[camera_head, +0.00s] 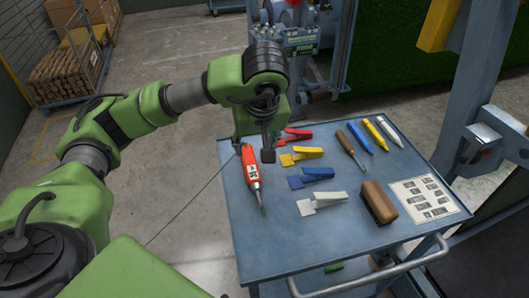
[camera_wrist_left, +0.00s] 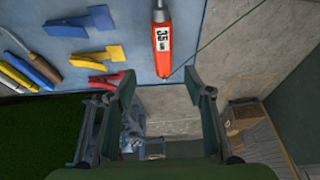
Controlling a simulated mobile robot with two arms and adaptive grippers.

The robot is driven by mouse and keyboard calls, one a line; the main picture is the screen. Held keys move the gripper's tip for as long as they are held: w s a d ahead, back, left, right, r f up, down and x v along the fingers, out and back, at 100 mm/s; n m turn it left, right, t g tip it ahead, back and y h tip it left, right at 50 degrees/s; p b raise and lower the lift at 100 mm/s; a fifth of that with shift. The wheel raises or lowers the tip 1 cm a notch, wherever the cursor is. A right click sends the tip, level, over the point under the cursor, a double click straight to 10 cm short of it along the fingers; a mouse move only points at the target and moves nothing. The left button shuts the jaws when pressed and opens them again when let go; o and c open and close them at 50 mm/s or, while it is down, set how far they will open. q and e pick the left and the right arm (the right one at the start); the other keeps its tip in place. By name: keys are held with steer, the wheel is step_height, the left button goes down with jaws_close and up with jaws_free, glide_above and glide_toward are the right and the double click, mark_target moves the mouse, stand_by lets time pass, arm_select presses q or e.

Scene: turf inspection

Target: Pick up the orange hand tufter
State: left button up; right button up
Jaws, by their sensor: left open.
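The orange hand tufter (camera_head: 252,168) lies on the left side of the blue cart top, with a white label and a thin dark tip pointing to the cart's front. My left gripper (camera_head: 254,149) is over the tufter's far end, at the cart's left edge. In the left wrist view the open fingers (camera_wrist_left: 160,80) are empty, and the tufter (camera_wrist_left: 163,48) lies ahead of the gap between them. A dark line runs from its end. My right gripper is not in view.
The cart (camera_head: 270,235) also holds red (camera_head: 296,134), yellow (camera_head: 300,156), blue (camera_head: 311,177) and white (camera_head: 322,203) tools, several slim tools, a brown brush (camera_head: 379,203) and a label sheet (camera_head: 424,199). A steel frame (camera_head: 485,130) stands at right.

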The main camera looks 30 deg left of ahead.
mark_target(250, 163)
arm_select(q)
steer(key=shift+s+a+f+b, duration=0.1)
steer(key=shift+a+f+b, duration=0.15)
steer(key=shift+f, duration=0.3)
steer(key=shift+a+f+b, duration=0.1)
steer(key=shift+f+b, duration=0.15)
steer(key=shift+f, duration=0.3)
steer(key=p+x, duration=0.1)
steer(key=x, duration=0.2)
steer(key=shift+a+f, duration=0.1)
steer(key=x, duration=0.3)
steer(key=shift+w, duration=0.25)
steer(key=p+x, duration=0.2)
steer(key=x, duration=0.2)
steer(key=shift+a, duration=0.2)
steer(key=shift+f, duration=0.2)
jaws_close()
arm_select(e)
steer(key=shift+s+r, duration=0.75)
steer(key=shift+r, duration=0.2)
